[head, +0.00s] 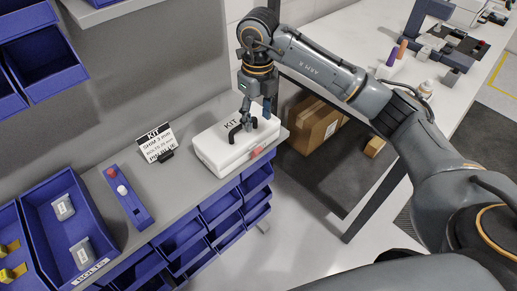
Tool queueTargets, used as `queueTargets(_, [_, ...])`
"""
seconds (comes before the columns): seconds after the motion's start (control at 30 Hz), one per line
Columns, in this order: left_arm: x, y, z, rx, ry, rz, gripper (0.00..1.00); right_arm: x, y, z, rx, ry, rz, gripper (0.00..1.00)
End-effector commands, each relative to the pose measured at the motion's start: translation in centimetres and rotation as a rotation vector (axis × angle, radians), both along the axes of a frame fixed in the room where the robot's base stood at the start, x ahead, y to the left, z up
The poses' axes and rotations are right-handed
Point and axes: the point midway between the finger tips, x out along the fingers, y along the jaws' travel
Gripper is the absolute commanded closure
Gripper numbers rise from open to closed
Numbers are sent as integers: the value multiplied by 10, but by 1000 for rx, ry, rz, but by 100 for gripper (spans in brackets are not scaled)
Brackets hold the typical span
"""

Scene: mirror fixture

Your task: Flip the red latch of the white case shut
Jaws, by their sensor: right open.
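The white case (212,147), marked KIT, sits on the grey shelf top with its lid down and a black handle (237,134) on top. The red latch (256,152) shows on the case's front side, towards the right end. At this size I cannot tell whether the latch is up or down. My right gripper (257,112) is open and points down over the right part of the case, behind the latch, close to the handle. I cannot tell whether its fingers touch the case. My left gripper is not in view.
A KIT sign (158,142) stands left of the case. A blue strip with red and white knobs (129,196) lies further left, beside a blue bin (97,230) of parts. Blue bins hang below the shelf edge. A cardboard box (308,124) stands under the white table (345,33).

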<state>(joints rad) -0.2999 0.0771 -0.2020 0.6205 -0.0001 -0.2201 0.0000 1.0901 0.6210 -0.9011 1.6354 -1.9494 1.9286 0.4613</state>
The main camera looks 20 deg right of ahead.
Motion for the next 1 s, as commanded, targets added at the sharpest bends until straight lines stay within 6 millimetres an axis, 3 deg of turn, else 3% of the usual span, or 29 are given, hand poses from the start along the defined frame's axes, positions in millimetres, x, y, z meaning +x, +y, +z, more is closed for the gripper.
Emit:
queueTargets(0.17, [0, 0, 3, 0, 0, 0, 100, 0, -6, -12, -23, 5, -9, 49])
queueTargets(0.7, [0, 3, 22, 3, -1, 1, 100, -1, -4, -116, -17, 7, -6, 49])
queueTargets(1.0, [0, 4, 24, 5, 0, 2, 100, 0, -4, -136, -17, 2, -5, 49])
